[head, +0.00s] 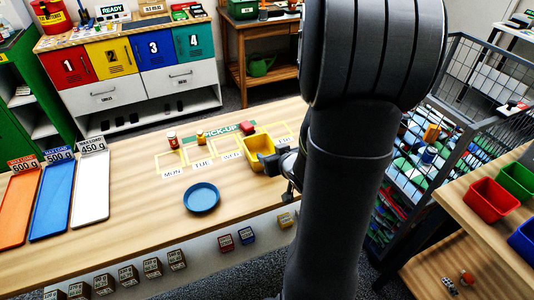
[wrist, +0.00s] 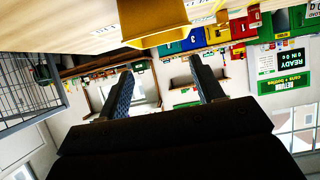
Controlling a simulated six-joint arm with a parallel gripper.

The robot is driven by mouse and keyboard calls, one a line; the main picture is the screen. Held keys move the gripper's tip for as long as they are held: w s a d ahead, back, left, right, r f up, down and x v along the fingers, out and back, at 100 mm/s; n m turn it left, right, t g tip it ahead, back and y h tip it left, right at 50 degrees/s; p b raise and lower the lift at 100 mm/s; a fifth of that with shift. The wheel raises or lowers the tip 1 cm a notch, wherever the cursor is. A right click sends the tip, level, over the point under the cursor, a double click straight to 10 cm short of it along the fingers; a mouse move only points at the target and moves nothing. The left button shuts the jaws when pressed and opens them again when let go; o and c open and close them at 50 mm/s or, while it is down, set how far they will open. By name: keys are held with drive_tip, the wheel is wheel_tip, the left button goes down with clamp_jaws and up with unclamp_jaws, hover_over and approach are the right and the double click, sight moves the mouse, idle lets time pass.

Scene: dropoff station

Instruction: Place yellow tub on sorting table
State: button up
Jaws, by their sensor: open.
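The yellow tub (head: 256,146) stands on the wooden table (head: 120,215) by the green PICK-UP label, near the WED square. My gripper (head: 283,162) is just right of the tub in the head view, partly hidden by my arm; I cannot tell whether it touches the tub. In the wrist view, which is upside down, my gripper (wrist: 161,68) has its two fingers apart with nothing between them. The tub (wrist: 150,32) shows there at the top edge, partly cut off, outside the fingers. I cannot tell for sure which surface is the sorting table.
A blue plate (head: 202,197), a red-lidded jar (head: 172,139) and a small red item (head: 247,127) are on the wooden table. Orange, blue and white trays lie left. A wire cage (head: 440,110) and a stand with red (head: 492,199), green and blue tubs are right.

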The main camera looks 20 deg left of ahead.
drive_tip(key=c, duration=0.6)
drive_tip(key=shift+c, duration=0.2)
wheel_tip(320, 180, up, 11)
drive_tip(key=w+a+f+n+t+h, duration=0.1)
drive_tip(key=w+a+f+n+h, duration=0.2)
drive_tip(key=w+a+n+h, duration=0.35)
drive_tip(key=s+a+r+n+h, duration=0.1)
drive_tip(key=s+a+n+h, duration=0.3)
drive_tip(key=s+n+h, duration=0.25)
drive_tip(key=s+a+r+n+h, duration=0.2)
drive_tip(key=s+a+n+h, duration=0.25)
drive_tip(key=s, duration=0.35)
wheel_tip(320, 180, down, 11)
drive_tip(key=d, duration=0.1)
drive_tip(key=x, duration=1.7)
drive_tip(key=shift+w+d+r, duration=0.15)
drive_tip(key=shift+w+r, duration=0.15)
drive_tip(key=shift+w, duration=0.05)
